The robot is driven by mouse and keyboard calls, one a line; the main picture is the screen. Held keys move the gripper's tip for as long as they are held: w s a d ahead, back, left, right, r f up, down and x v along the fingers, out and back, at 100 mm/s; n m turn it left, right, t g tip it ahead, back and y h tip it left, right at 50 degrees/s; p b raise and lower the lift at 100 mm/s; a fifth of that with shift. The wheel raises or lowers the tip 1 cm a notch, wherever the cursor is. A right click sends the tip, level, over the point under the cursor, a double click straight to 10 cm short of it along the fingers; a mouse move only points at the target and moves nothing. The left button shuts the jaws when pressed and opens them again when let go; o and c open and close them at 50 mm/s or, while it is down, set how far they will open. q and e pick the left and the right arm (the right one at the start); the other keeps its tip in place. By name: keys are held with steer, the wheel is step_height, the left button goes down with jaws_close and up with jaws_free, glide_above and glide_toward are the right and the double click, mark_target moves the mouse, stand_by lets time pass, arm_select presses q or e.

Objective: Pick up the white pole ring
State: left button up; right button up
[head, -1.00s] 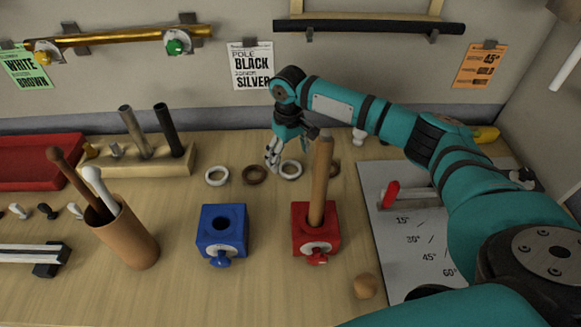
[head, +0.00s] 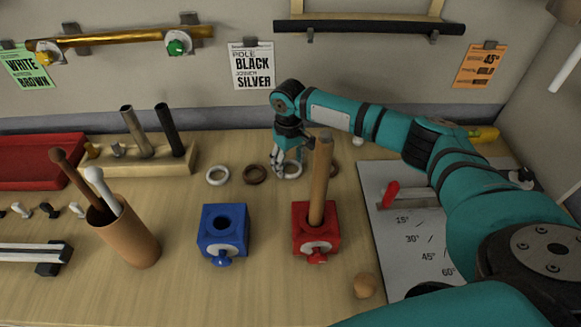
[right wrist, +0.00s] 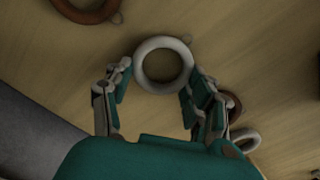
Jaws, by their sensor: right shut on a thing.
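A white ring (head: 295,174) is at the back middle of the table, in a row with other rings. My right gripper (head: 287,169) reaches down at it from behind, its fingers around the ring. In the right wrist view the same white ring (right wrist: 139,66) sits between the two fingertips, which touch its outer sides; the gripper is shut on it. Another white ring (head: 208,179) lies farther left. My left gripper is not in view.
A brown ring (head: 246,178) lies just left of the held one. A red block (head: 301,241) with an upright wooden pole (head: 320,185) stands close in front. A blue block (head: 208,240) stands front left. An angle board (head: 385,235) lies right, under my arm.

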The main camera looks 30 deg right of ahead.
step_height(320, 180, up, 10)
steer(key=f+b, duration=0.1)
step_height(320, 180, up, 10)
steer(key=p, duration=0.5)
glide_above(287, 175)
steer(key=s+a+r+n+p, duration=0.1)
steer(key=s+r+p, duration=0.3)
steer(key=s+r, duration=0.1)
steer(key=s+a+r+n+p, duration=0.1)
steer(key=s+r+p, duration=0.3)
steer(key=s+r, duration=0.2)
steer(key=s+r+n+p, duration=0.2)
steer(key=s+r+p, duration=0.2)
steer(key=s+r, duration=0.2)
steer(key=shift+s+a+r, duration=0.1)
steer(key=shift+a+r, duration=0.1)
steer(key=shift+r, duration=0.4)
steer(key=shift+a+r, duration=0.2)
steer(key=shift+r, duration=0.4)
